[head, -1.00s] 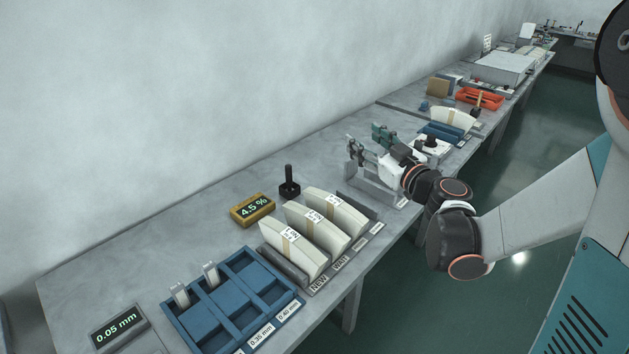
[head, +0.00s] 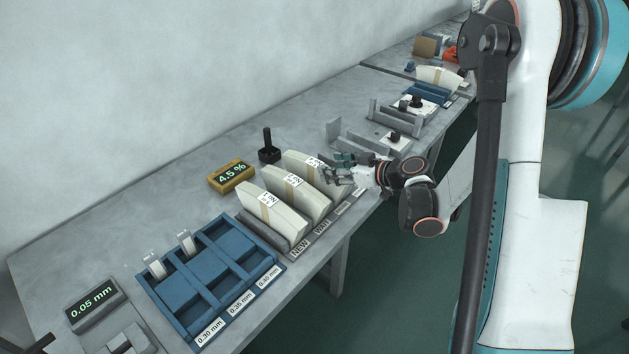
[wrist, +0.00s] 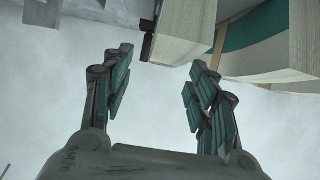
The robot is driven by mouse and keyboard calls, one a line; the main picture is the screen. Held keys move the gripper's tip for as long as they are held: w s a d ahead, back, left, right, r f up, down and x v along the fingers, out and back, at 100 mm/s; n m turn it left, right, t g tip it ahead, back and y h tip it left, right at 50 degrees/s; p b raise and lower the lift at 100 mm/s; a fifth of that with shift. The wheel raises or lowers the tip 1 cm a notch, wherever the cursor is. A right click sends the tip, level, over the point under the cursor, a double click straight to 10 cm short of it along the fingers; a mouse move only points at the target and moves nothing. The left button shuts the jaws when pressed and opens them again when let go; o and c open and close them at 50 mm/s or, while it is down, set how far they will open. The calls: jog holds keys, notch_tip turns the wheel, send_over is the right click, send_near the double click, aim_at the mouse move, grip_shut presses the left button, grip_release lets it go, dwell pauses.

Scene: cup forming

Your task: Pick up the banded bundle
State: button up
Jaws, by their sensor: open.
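Three off-white banded bundles stand in a row in a grey rack on the bench in the head view. The left bundle (head: 270,213), the middle bundle (head: 300,192) and the right bundle (head: 318,172) each carry a tan band and a white label. My gripper (head: 335,172) is beside the right bundle, over the bench. In the wrist view its green-padded fingers (wrist: 160,85) are spread wide with nothing between them. Stacked layers of one bundle (wrist: 185,30) show beyond the fingertips, with another banded bundle to the right. Contact cannot be told.
A blue compartment tray (head: 210,275) lies left of the rack. A yellow display (head: 231,176) and a black-handled tool (head: 268,147) stand behind it. Grey upright brackets (head: 350,140) stand behind my gripper. Another banded bundle (head: 438,77) lies farther along the bench.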

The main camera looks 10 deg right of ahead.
aim_at(314, 178)
jog(key=b+x, duration=0.2)
jog(key=x, duration=0.4)
jog(key=shift+a+r, duration=0.1)
jog(key=shift+a, duration=0.25)
jog(key=shift+r, duration=0.1)
grip_shut()
